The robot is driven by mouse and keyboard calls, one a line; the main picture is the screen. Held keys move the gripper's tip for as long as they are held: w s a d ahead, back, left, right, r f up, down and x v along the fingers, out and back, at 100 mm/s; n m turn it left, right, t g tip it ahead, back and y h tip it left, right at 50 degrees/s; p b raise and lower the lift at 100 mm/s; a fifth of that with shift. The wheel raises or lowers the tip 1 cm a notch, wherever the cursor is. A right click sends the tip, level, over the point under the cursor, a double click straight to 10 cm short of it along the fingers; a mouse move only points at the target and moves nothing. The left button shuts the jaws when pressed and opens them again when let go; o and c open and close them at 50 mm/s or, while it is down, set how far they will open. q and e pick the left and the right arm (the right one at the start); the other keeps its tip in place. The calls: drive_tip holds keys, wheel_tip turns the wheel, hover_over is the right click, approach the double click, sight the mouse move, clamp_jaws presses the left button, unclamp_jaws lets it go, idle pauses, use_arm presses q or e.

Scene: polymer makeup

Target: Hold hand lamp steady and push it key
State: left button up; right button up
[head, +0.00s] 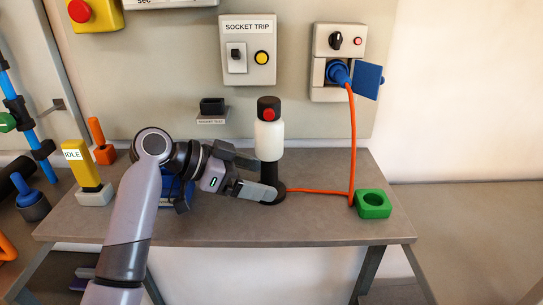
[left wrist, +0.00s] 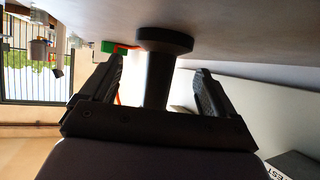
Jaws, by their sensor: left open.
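The hand lamp (head: 269,140) stands upright on the bench, with a white body, a black cap and a black stem on a round base. Its red key (head: 269,115) faces me on the cap. My left gripper (head: 255,176) is low at the lamp's left side, its jaws open around the black stem. In the left wrist view, which is upside down, the stem (left wrist: 157,82) stands between the two open fingers (left wrist: 160,78), with visible gaps on both sides. The lamp's upper part is hidden there. My right gripper is not in view.
An orange cable (head: 353,145) runs from the lamp's base to the blue plug (head: 339,73) in the wall socket. A green holder (head: 373,204) stands at the bench's right. A yellow IDLE block (head: 80,165) and an orange-handled item (head: 102,145) stand at left.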

use_arm(q)
drive_tip(key=shift+x, duration=1.05)
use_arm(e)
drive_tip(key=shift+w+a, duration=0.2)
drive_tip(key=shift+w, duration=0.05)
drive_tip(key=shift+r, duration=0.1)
use_arm(q)
drive_tip(key=c, duration=1.2)
drive_tip(key=shift+f, duration=0.1)
drive_tip(key=shift+c, duration=0.2)
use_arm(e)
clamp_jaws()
